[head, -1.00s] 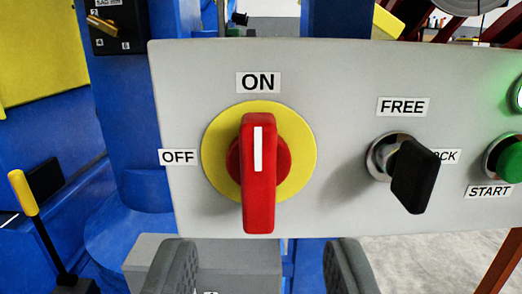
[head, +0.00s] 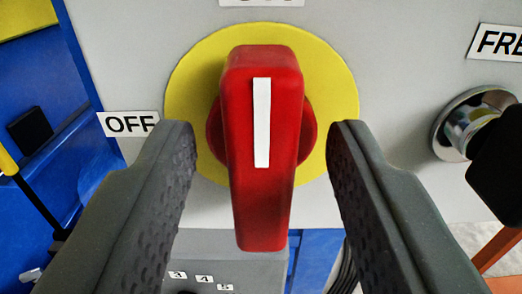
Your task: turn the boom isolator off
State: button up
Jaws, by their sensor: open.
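The boom isolator is a red rotary handle (head: 264,200) on a yellow round plate (head: 190,80), mounted on a light grey panel. The handle stands upright with its white line vertical, toward the label above, which is cut off by the top edge. The OFF label (head: 129,123) is to the left of the plate. My gripper (head: 262,130) is open, with one grey finger on each side of the handle. Gaps show between the handle and both fingers.
A black selector handle with a metal collar (head: 470,124) projects at the right, under the partly visible FREE label (head: 498,42). A yellow-topped lever (head: 8,162) is at the far left. A grey numbered box (head: 225,260) lies below the panel.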

grip_shut()
